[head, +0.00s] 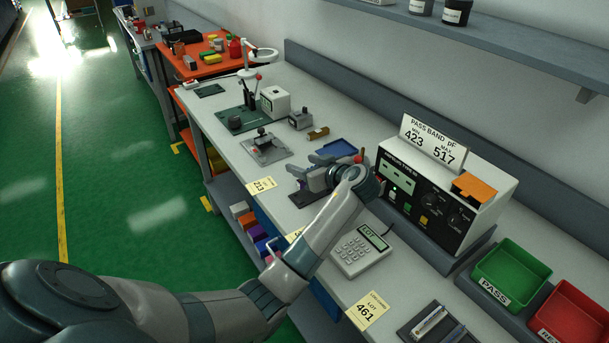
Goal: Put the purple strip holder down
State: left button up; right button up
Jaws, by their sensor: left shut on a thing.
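My left arm comes in from the bottom left and reaches over the workbench. My left gripper (304,171) is shut, low over a dark mat (306,197) near the middle of the bench. A small dark purple piece, which looks like the purple strip holder (302,184), shows at its fingers. The gripper hides most of it, and I cannot tell whether it touches the mat. My right gripper is not in view.
A blue tray (338,147) lies just behind the gripper. A black-fronted tester (428,200) stands to the right, with a keypad device (360,252) in front. A green bin (512,270) and a red bin (575,315) are at the far right. A grey fixture (267,148) stands left.

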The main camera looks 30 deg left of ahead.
pick_arm(q)
notch_tip(320, 180, down, 3)
jog(key=shift+f+p, duration=0.15)
jog(key=shift+p, duration=0.6)
jog(key=shift+f, duration=0.25)
jog(key=shift+f, duration=0.15)
jog(key=o, duration=1.2)
